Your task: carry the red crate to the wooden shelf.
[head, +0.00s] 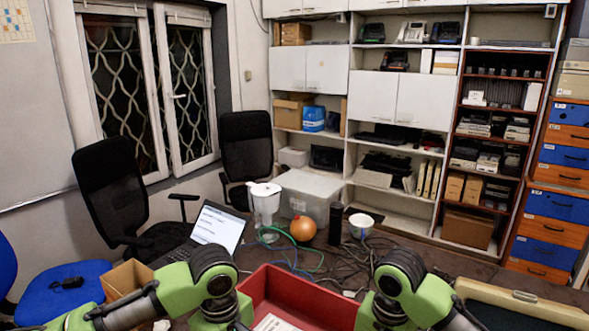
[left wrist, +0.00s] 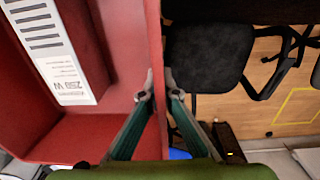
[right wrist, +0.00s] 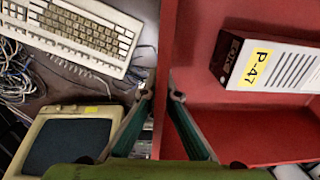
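The red crate (head: 335,305) is at the bottom middle of the head view, open at the top, between my two green arms. My left gripper (left wrist: 161,94) has one finger inside and one outside a crate wall (left wrist: 125,30), closed on it. My right gripper (right wrist: 163,96) is closed the same way on another wall of the crate (right wrist: 205,90). Light boxes lie inside, one marked "250 W" (left wrist: 62,80) and one marked "P-47" (right wrist: 270,62). A brown wood-framed shelf (head: 510,62) stands at the back right. Whether the crate is lifted is unclear.
The dark desk (head: 450,255) holds a laptop (head: 217,228), an orange ball (head: 303,228), a white bowl (head: 361,222) and cables. A keyboard (right wrist: 85,30) and old monitor (right wrist: 62,145) lie beside the crate. Office chairs (head: 110,185) stand left; drawers (head: 550,205) stand right.

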